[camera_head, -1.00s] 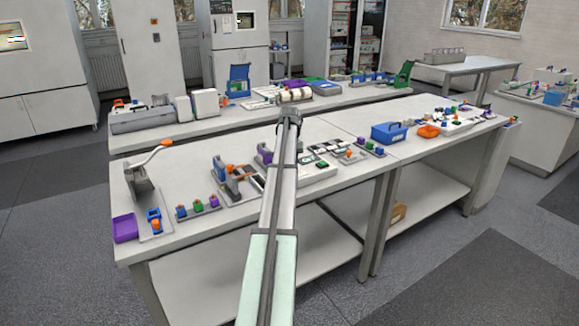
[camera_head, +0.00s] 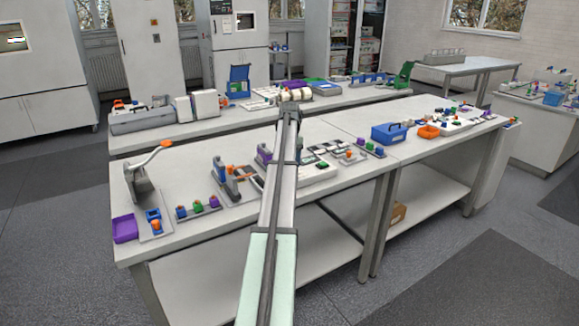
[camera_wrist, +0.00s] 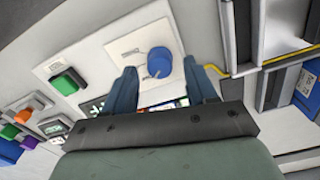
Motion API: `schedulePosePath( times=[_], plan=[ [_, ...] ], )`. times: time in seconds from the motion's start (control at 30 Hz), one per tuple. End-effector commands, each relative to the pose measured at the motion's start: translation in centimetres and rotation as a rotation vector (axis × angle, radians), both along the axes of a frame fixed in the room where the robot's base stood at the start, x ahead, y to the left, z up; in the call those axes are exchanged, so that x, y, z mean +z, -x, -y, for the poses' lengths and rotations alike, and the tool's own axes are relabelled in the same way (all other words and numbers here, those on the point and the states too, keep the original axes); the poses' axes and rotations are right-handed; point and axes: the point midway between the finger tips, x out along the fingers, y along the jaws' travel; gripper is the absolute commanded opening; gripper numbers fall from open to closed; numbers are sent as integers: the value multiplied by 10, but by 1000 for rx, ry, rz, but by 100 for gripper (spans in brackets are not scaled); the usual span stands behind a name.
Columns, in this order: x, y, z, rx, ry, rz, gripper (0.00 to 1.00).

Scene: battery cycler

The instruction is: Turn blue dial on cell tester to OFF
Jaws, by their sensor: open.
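The blue dial (camera_wrist: 159,62) is in the wrist view, on a pale square plate (camera_wrist: 128,43) with faint dark markings on the tester's panel. My gripper (camera_wrist: 162,80) is open, with one dark finger to the left of the dial and one to the right. The fingers are apart from the dial's sides in the picture; I cannot tell how deep they reach past it. In the head view my arm covers the tester, and the dial and fingertips cannot be made out there.
In the wrist view a green button (camera_wrist: 68,80) and an orange knob (camera_wrist: 23,115) sit left of the dial. A dark frame with a yellow edge (camera_wrist: 290,58) stands at the right. In the head view a blue carrier (camera_head: 389,133) stands on the bench right of my arm.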

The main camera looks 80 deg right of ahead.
Motion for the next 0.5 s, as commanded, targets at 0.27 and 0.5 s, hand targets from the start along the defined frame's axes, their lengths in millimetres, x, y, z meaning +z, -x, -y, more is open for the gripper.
schedulePosePath(
  times=[0.27, 0.5],
  plan=[
    [56, 0, 2, 0, 3, 1, 57],
    [96, 0, 1, 0, 2, 0, 57]
  ],
)
